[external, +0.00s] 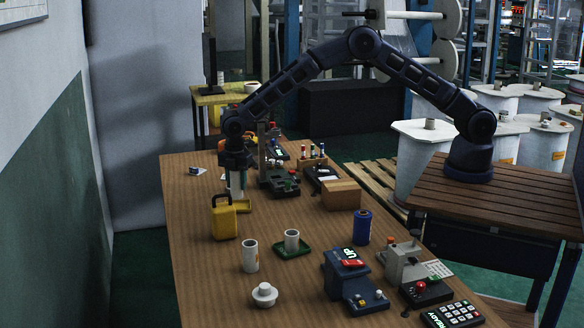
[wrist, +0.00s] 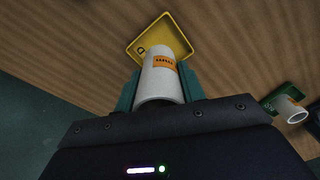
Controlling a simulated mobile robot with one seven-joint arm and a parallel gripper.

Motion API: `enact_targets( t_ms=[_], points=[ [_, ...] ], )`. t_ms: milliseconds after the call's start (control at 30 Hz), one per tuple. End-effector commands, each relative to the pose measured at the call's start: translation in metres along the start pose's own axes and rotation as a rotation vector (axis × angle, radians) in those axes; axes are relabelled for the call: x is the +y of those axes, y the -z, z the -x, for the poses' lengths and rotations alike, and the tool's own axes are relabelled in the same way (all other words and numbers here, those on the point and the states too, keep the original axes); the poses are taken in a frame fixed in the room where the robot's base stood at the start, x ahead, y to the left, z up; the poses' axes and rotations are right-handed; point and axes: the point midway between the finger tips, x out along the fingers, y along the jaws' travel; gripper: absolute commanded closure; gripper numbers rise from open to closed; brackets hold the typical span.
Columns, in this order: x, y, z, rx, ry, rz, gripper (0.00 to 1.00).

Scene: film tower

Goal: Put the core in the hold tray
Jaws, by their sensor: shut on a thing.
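My gripper (external: 236,170) points straight down over the left side of the table and is shut on a white hollow core (external: 237,187) that stands upright. In the wrist view the core (wrist: 162,82) has an orange label and sits between the teal fingers of my gripper (wrist: 160,90). A small yellow tray (external: 246,207) lies under or just behind the core's lower end. In the wrist view this tray (wrist: 177,27) shows a dark letter, and the core covers part of it. I cannot tell whether the core touches the tray.
A yellow can-like object with a handle (external: 224,220) stands close in front of my gripper. A green tray (external: 290,252) holds another white core (external: 291,240). A further white core (external: 250,256) stands nearby. A cardboard box (external: 341,195) and a blue spool (external: 362,227) are to the right.

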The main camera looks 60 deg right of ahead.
Motion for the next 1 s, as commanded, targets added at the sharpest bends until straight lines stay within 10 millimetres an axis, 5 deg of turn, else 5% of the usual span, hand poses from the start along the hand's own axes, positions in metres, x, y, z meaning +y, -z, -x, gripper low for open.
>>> enact_targets(
  t_ms=[267, 667, 700, 800, 1000],
  points=[
    [-0.001, 0.000, -0.036, -0.002, 0.002, 0.000, 0.84],
    [0.000, 0.000, -0.041, -0.001, 0.001, 0.000, 0.84],
    [0.000, 0.000, -0.041, -0.001, 0.001, 0.000, 0.59],
    [0.000, 0.000, -0.041, -0.001, 0.001, 0.000, 0.39],
    [0.000, 0.000, -0.041, -0.001, 0.001, 0.000, 0.39]
  ],
)
